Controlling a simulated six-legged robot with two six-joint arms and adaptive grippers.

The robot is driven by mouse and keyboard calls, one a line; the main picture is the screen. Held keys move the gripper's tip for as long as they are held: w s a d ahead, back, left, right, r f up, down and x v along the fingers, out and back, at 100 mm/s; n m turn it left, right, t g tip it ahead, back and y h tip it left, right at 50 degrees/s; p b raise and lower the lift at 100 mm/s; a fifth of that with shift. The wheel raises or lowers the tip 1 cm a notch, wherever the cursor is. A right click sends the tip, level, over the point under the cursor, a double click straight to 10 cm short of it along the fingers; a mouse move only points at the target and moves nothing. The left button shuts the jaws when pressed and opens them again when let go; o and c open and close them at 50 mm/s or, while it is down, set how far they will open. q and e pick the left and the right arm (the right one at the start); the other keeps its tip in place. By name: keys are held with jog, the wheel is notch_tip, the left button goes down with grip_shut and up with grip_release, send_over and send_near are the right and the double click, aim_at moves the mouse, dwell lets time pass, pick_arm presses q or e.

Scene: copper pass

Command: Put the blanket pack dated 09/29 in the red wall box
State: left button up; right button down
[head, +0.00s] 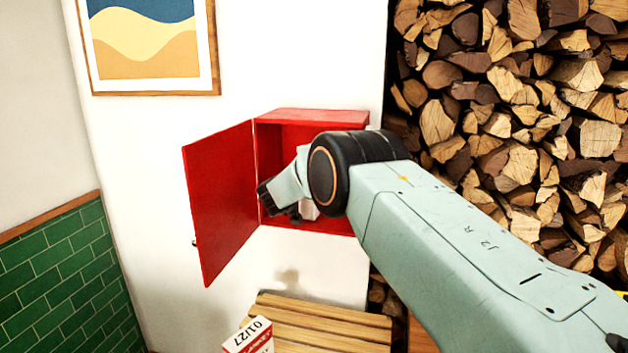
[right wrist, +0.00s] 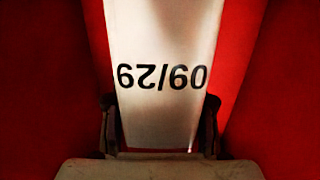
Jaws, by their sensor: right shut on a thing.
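The red wall box (head: 318,117) hangs on the white wall with its door (head: 222,200) swung open to the left. My right arm reaches across to the box's opening, and its wrist covers much of the interior in the head view. In the right wrist view, my right gripper (right wrist: 160,108) is shut on the white blanket pack (right wrist: 160,45), whose 09/29 label reads upside down. Red surfaces surround the pack there. Whether it touches the box floor is hidden. My left gripper is out of view.
Another pack (head: 250,337), marked 01/27, is at the bottom, near a slatted wooden surface (head: 325,325). Stacked firewood (head: 520,110) fills the right side. A framed picture (head: 150,45) hangs upper left, above green tiles (head: 70,270). The open door bounds the box's left side.

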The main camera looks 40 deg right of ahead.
jog(key=shift+r, duration=0.15)
jog(key=c, duration=0.6)
grip_release()
jog(key=shift+c, duration=0.2)
jog(key=shift+o, duration=0.3)
